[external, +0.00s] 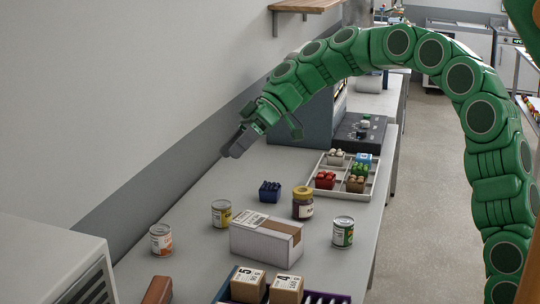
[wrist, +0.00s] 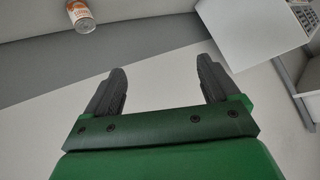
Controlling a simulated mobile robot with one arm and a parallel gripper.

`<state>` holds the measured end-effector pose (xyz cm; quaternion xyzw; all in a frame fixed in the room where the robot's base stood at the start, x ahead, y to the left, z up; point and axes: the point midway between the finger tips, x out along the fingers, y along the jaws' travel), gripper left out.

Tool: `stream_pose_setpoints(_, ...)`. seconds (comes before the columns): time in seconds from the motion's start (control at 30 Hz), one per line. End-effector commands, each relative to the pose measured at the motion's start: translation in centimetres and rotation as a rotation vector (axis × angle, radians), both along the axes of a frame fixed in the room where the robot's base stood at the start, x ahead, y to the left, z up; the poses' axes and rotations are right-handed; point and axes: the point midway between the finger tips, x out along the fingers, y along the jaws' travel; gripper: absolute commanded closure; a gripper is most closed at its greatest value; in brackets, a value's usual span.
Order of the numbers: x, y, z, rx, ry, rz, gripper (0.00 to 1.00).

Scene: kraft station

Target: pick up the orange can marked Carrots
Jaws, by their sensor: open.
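A can with an orange and white label (external: 161,239) stands upright on the counter at the lower left of the external view. A can with an orange label also shows at the top left of the wrist view (wrist: 81,17); its print is too small to read. My gripper (external: 237,147) is above the counter near the wall, well beyond the can and apart from it. In the wrist view my gripper (wrist: 160,85) has its two dark fingers spread wide with nothing between them.
A divided tray (external: 325,188) is farther back. A white machine (external: 45,255) stands at the near left. Counter around the orange can is mostly clear.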

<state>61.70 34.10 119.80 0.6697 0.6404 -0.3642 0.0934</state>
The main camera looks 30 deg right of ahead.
Motion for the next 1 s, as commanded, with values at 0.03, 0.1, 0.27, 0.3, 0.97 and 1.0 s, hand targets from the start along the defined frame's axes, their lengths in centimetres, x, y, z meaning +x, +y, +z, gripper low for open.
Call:
stream_pose_setpoints(0.03,1.1,0.9,-0.5,0.021,-0.015,0.010,0.11)
stream_pose_setpoints(0.1,2.6,1.9,-0.7,0.054,-0.052,0.024,0.11)
stream_pose_setpoints(0.27,5.9,4.2,-1.7,0.121,-0.127,0.050,0.11)
stream_pose_setpoints(0.3,6.7,4.7,-1.8,0.139,-0.149,0.055,0.11)
stream_pose_setpoints(0.97,13.7,8.9,-4.9,0.256,-0.346,0.079,0.11)
stream_pose_setpoints(1.0,13.9,9.1,-5.0,0.258,-0.352,0.080,0.11)
